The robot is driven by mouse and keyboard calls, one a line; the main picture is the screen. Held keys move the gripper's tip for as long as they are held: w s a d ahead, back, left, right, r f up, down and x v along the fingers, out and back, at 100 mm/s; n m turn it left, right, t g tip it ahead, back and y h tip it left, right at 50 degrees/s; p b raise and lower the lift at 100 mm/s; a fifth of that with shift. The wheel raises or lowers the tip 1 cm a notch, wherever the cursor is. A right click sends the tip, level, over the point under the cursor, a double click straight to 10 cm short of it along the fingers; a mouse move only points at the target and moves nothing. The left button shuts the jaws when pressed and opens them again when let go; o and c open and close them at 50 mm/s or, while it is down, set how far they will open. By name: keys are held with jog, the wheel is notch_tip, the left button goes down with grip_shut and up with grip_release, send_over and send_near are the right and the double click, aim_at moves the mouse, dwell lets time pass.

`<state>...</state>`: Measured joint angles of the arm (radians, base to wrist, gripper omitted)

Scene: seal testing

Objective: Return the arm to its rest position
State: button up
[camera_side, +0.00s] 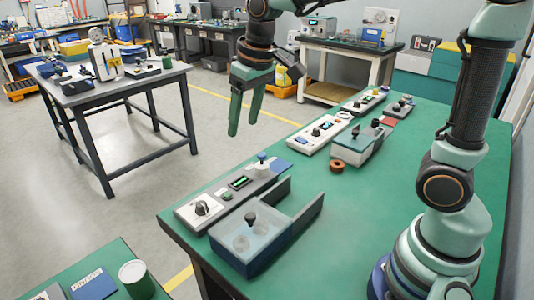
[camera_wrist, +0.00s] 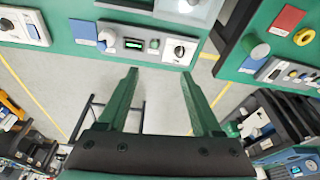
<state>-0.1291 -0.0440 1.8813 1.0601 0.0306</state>
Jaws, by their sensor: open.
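My gripper (camera_side: 246,112) hangs in the air with its green fingers pointing down, just off the far edge of the green bench (camera_side: 412,150) in the side view. In the wrist view the two fingers of my gripper (camera_wrist: 158,85) stand apart with nothing between them. Grey floor (camera_wrist: 158,108) shows between and beyond them. My arm rises from its base at the right of the side view, and its upper part is cut off by the top of the frame.
A control box (camera_side: 225,197) with knob and green display sits beside a clear-lidded blue tank (camera_side: 262,232). Another control box (camera_side: 318,134), a second tank (camera_side: 358,145) and a brown ring (camera_side: 337,166) lie farther back. A grey table (camera_side: 120,84) stands beyond the floor.

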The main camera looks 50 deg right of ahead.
jog(key=s+d+m+t, duration=0.1)
jog(key=s+d, duration=0.4)
jog(key=s, duration=0.6)
jog(key=shift+s+f+t, duration=0.2)
jog(key=shift+f+t, duration=0.25)
jog(key=shift+t, duration=0.45)
jog(key=shift+d, duration=0.1)
jog(key=shift+c, duration=0.3)
